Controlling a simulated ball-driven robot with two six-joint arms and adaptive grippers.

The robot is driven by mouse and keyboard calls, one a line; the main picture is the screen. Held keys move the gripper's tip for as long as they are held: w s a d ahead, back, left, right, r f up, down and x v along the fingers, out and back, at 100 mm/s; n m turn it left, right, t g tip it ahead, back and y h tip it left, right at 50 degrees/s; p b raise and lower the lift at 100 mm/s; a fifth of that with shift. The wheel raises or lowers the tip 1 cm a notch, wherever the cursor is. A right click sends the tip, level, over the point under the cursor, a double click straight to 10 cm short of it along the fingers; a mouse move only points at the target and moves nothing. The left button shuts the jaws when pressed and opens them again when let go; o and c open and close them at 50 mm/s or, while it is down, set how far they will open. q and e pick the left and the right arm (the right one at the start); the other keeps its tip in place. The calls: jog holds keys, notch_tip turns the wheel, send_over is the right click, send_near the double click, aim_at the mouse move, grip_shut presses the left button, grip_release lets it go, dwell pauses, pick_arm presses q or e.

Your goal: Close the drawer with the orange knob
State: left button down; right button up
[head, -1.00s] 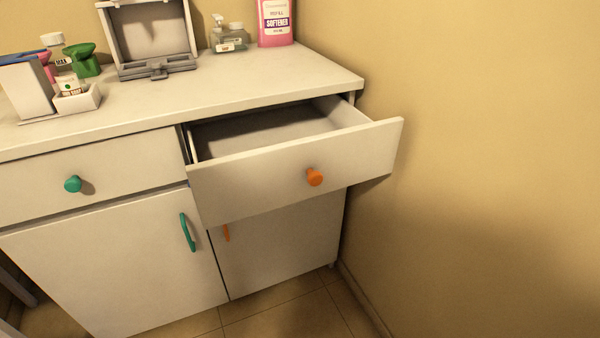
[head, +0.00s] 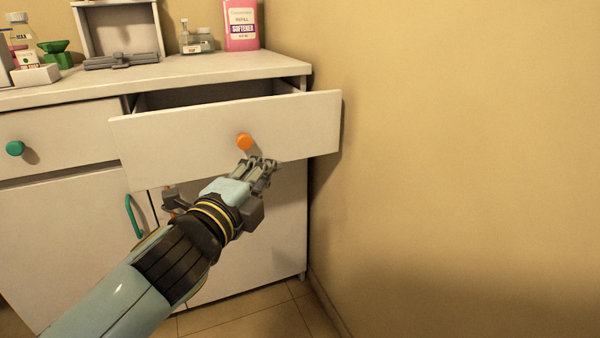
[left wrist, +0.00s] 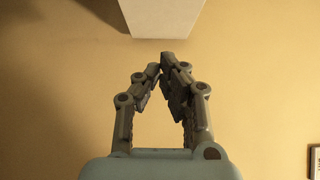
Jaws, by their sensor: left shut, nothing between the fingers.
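The drawer (head: 190,143) with the orange knob (head: 244,142) stands pulled out from the white cabinet, at the right of its top row. Its dark inside shows as a strip behind the front panel. My left gripper (head: 264,162) is shut and empty, in front of the drawer front, just below and right of the orange knob in the head view. In the left wrist view the gripper (left wrist: 167,62) has its fingertips together, with a pale block-like surface above them, perhaps part of the drawer. I cannot tell whether the fingers touch the drawer. My right gripper is not in view.
A closed drawer with a teal knob (head: 15,148) is at the left. A cupboard door with a teal handle (head: 133,215) is below. The countertop (head: 215,68) holds a grey open box (head: 118,30), bottles and a pink softener pack (head: 241,25). A bare wall (head: 450,150) stands close on the right.

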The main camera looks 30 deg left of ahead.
pick_arm(q)
jog(key=p, duration=0.1)
send_near(291, 133)
jog(key=w+d, duration=0.2)
jog(key=d, duration=0.1)
jog(key=w+a, duration=0.2)
jog(key=shift+w+a+f, duration=0.1)
jog(key=shift+a, duration=0.25)
jog(key=shift+w+a, duration=0.35)
